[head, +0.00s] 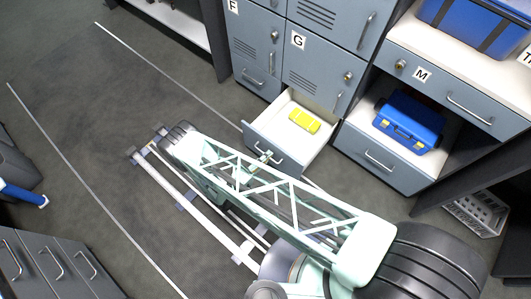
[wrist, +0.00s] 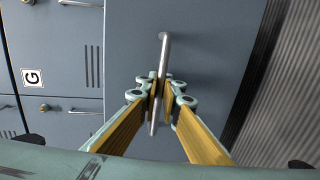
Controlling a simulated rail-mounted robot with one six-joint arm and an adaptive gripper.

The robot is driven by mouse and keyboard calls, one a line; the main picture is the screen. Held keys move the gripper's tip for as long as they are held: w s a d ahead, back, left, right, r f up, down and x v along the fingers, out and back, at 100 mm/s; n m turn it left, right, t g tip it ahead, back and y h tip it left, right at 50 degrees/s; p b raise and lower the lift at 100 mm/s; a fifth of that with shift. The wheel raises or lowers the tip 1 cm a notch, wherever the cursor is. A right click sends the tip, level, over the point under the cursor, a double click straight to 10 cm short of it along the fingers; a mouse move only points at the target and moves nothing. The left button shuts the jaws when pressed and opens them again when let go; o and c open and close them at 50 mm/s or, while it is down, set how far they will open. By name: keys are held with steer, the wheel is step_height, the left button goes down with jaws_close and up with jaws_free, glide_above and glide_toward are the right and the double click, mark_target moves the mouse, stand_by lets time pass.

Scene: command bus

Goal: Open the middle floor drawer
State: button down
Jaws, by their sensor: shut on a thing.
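The middle floor drawer (head: 273,139), under the door marked G, is pulled out from the cabinet, and its white inside shows in the head view. A yellow item (head: 304,121) lies in it. In the wrist view my gripper (wrist: 160,100) is shut on the metal handle (wrist: 164,55) of the grey-blue drawer front (wrist: 215,60), with one finger on each side of the bar. In the head view my gripper (head: 265,157) is at the drawer's front face, partly hidden by my arm.
The left floor drawer (head: 252,80) and right floor drawer (head: 384,160) are shut. A blue case (head: 408,122) stands on the shelf above the right one. A light crate (head: 475,213) is at the right. Grey floor is open at the left.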

steer(key=shift+s+a, duration=0.15)
steer(key=shift+s, duration=0.1)
steer(key=c, duration=3.2)
jaws_free()
steer(key=shift+o, duration=0.2)
steer(key=shift+s+a, duration=0.1)
steer(key=v, duration=1.1)
steer(key=shift+s+a, duration=0.15)
steer(key=shift+s, duration=0.15)
steer(key=shift+r, duration=0.1)
steer(key=shift+r, duration=0.1)
